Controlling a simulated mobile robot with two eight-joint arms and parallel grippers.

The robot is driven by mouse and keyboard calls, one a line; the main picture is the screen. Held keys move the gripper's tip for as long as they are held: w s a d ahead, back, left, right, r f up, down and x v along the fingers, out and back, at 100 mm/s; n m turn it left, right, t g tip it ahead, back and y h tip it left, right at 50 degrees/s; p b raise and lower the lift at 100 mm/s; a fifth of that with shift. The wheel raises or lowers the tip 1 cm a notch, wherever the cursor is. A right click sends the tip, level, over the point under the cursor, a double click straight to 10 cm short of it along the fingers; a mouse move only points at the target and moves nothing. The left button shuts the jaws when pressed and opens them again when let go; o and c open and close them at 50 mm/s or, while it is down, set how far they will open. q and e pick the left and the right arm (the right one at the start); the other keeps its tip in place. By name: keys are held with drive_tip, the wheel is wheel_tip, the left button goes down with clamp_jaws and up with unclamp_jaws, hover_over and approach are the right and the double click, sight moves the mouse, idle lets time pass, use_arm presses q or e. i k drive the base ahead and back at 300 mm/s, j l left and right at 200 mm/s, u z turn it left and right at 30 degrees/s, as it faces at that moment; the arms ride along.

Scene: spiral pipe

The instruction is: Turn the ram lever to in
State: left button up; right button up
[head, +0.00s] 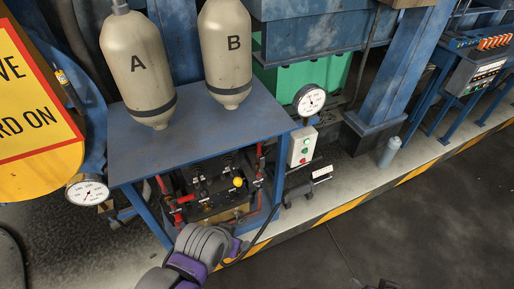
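A dark valve block (210,202) with several levers sits under the blue bench. One lever ends in a yellow ball knob (238,182); others nearby have dark handles. I cannot read labels, so which one is the ram lever, and its position, is unclear. My grey and purple arm, apparently the left, comes up from the bottom edge and ends in front of the valve block's lower part. Its fingertips do not show; they are hidden or out of frame.
The blue bench top (200,135) overhangs the levers, with tanks A (138,70) and B (226,55) above. Red pipe fittings (178,207) flank the block. Gauges (88,193) and a button box (302,147) stand beside the bench. The floor at right (420,220) is clear.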

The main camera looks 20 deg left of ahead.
sight(237, 182)
drive_tip(key=j, duration=0.55)
drive_tip(key=k+j+z, duration=0.1)
drive_tip(key=j, duration=0.45)
drive_tip(key=k+j, duration=0.1)
drive_tip(key=j, duration=0.4)
